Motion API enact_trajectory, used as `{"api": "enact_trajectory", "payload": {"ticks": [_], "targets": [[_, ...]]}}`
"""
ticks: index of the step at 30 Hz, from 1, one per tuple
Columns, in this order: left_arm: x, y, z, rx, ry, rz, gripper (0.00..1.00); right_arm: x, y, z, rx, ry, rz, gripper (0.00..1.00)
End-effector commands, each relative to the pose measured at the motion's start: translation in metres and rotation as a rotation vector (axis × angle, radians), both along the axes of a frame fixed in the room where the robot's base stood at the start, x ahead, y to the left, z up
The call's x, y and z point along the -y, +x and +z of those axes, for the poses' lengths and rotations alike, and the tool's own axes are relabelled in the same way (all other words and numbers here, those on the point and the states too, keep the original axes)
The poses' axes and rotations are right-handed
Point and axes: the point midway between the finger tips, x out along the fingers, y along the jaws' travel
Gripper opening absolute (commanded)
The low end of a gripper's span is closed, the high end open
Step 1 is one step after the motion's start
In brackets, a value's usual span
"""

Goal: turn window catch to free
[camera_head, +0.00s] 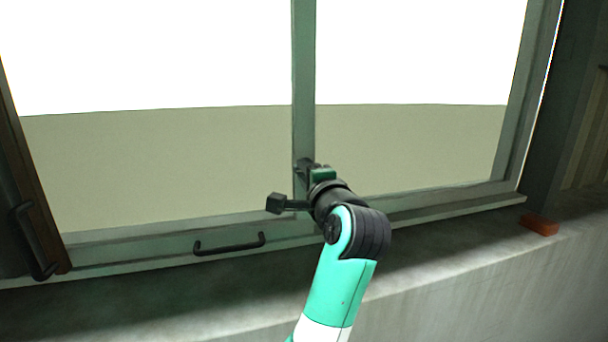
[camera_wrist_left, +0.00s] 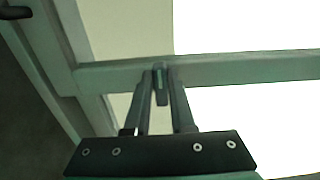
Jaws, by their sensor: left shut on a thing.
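The window catch (camera_wrist_left: 162,97) is a small dark lever on the window's green upright bar (camera_head: 303,70). In the left wrist view the lever shows between the fingertips of my left gripper (camera_wrist_left: 160,72), which are closed together on it. In the head view my left gripper (camera_head: 305,169) is at the lower part of the upright bar. Its fingers and wrist hide most of the catch there, so I cannot tell the catch's exact angle. My right gripper is not in view.
A black pull handle (camera_head: 229,246) is on the bottom rail, left of my arm. Another dark handle (camera_head: 35,245) is on the brown frame at far left. A reddish-brown block (camera_head: 539,225) lies on the grey sill (camera_head: 450,255) at right. The sill's middle is clear.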

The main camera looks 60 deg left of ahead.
Motion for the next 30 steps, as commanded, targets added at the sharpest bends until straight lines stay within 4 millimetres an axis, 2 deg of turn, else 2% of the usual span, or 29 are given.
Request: {"api": "enact_trajectory", "payload": {"ticks": [8, 9, 14, 24, 26, 30], "targets": [[0.0, 0.0, 0.0, 0.003, 0.0, 0.0, 0.0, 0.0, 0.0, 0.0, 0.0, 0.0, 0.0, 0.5], [0.0, 0.0, 0.0, 0.003, 0.0, 0.0, 0.24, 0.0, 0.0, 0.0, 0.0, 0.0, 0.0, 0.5], [0.0, 0.0, 0.0, 0.002, 0.0, 0.0, 0.53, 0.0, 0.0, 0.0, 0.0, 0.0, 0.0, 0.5], [0.004, 0.0, 0.0, 0.001, 0.0, -0.001, 0.53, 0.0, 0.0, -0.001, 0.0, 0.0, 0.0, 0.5], [0.01, -0.001, -0.001, 0.0, 0.0, -0.002, 0.53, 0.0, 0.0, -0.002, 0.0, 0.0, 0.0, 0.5], [0.037, -0.004, -0.001, 0.003, 0.0, -0.006, 0.53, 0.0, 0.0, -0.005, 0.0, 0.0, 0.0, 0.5]]}}
